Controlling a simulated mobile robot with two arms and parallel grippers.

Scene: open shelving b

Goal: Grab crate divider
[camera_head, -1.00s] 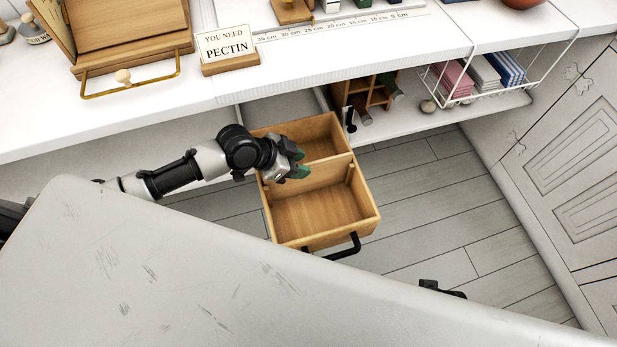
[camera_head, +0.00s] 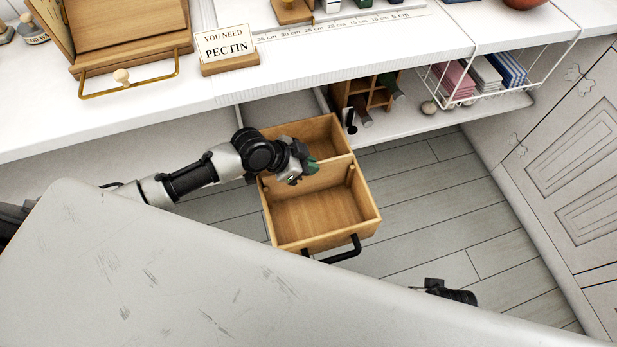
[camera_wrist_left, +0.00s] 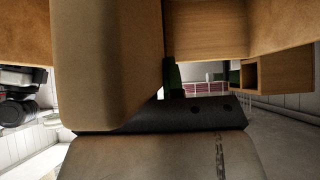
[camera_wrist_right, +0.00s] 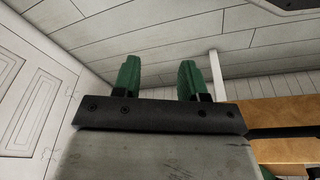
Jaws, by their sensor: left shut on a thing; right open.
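A light wooden crate (camera_head: 372,207) with a black front handle hangs out below the white counter like a pulled-out drawer. The crate divider (camera_head: 336,175), an upright wooden panel, crosses it and parts it into a front and a rear compartment. My left gripper (camera_head: 306,168) is at the divider's top edge, shut on it. In the left wrist view a large brown panel (camera_wrist_left: 105,60) hides one finger; a green finger (camera_wrist_left: 174,76) shows beside it. My right gripper (camera_wrist_right: 160,78) is open and empty, with both green fingers apart; part of it shows low right in the head view (camera_head: 448,291).
A grey worn surface (camera_head: 180,270) fills the foreground. The white counter (camera_head: 140,120) lies behind, with a PECTIN sign (camera_head: 227,45). The floor right of the crate is clear.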

